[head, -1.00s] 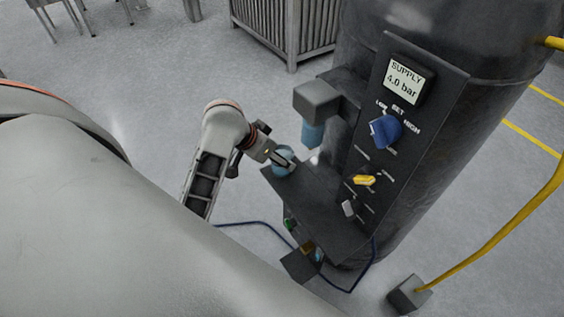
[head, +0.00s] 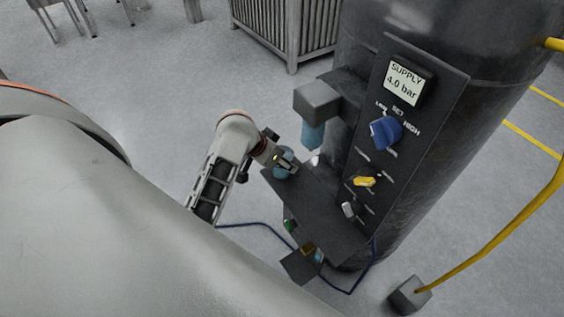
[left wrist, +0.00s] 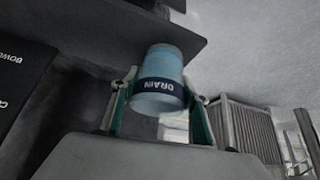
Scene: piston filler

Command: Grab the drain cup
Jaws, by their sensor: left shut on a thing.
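The drain cup (head: 288,154) is a small translucent blue cup at the far left corner of the dark shelf (head: 308,205) in the head view. In the left wrist view the drain cup (left wrist: 158,99) shows a dark band reading DRAIN, upside down. My left gripper (head: 284,162) is shut on it, with one green-lined finger on each side in the left wrist view (left wrist: 160,97). I cannot tell whether the cup touches the shelf or is just clear of it. My right gripper is not in view.
A dark tank carries a panel (head: 435,123) with a supply display and several knobs. A grey block (head: 316,99) with a blue bowl (head: 313,135) juts out beyond the cup. A blue hose (head: 242,224) runs below the shelf. Floor left of the shelf is free.

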